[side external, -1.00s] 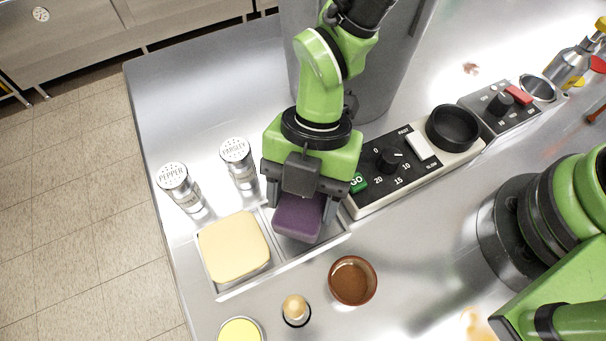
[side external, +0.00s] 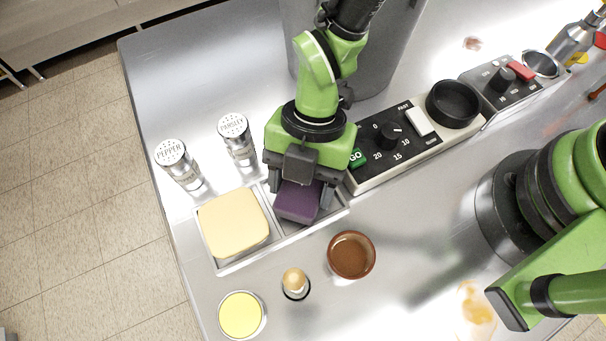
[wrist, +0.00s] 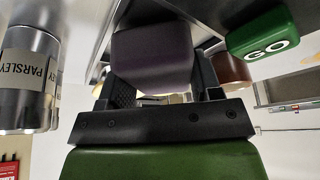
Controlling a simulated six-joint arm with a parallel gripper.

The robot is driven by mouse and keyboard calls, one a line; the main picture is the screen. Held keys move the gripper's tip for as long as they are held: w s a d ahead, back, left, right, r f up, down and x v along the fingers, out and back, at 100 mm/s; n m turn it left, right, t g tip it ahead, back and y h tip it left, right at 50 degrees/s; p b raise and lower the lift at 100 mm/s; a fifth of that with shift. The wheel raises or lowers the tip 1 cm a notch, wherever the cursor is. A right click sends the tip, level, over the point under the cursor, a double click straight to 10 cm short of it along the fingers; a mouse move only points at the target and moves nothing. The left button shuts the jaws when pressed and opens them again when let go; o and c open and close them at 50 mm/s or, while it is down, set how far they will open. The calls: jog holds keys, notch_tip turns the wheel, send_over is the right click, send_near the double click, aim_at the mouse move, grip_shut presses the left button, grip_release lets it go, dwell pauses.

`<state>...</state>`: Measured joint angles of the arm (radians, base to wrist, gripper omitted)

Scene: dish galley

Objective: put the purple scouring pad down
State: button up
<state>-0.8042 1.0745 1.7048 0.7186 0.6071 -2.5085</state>
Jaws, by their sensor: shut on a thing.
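The purple scouring pad (side external: 297,203) is a dark block between the fingers of my gripper (side external: 302,196) in the side view. My gripper is shut on it, over the right compartment of a shallow metal tray (side external: 325,218). I cannot tell whether the pad touches the tray floor. In the wrist view the pad (wrist: 153,58) shows between the dark fingers, close up. A pale yellow sponge (side external: 233,222) fills the tray's left compartment.
Pepper (side external: 179,165) and parsley (side external: 237,140) shakers stand behind the tray. A black control panel (side external: 388,137) with a green GO button lies close to the right. In front are a brown bowl (side external: 351,255), a wooden-topped object (side external: 295,282) and a yellow-topped round container (side external: 241,315).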

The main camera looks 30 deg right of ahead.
jog(key=o, duration=1)
jog(key=shift+c, duration=0.2)
jog(key=v, duration=0.7)
jog(key=shift+w+r, duration=0.1)
jog(key=shift+r, duration=0.05)
jog(key=shift+d+r+m, duration=0.2)
jog(key=shift+r+m, duration=0.15)
jog(key=shift+m, duration=0.15)
jog(key=s+d+r+m+t+y, duration=0.1)
jog(key=d+r+m, duration=0.4)
jog(key=r+m, duration=0.25)
jog(key=d+r+m+t+y, duration=0.1)
jog(key=d+r+m, duration=0.3)
jog(key=r+m, duration=0.4)
jog(key=s+d+r+m+t+h, duration=0.1)
jog(key=s+d+r+m+t, duration=0.1)
jog(key=d+m, duration=0.5)
jog(key=s+d+r+m+t+h, duration=0.2)
jog(key=s+d+r+m+t, duration=0.1)
jog(key=d+m+t, duration=0.3)
jog(key=shift+d+r+m, duration=0.45)
jog(key=shift+d+r, duration=0.1)
jog(key=shift+r, duration=0.1)
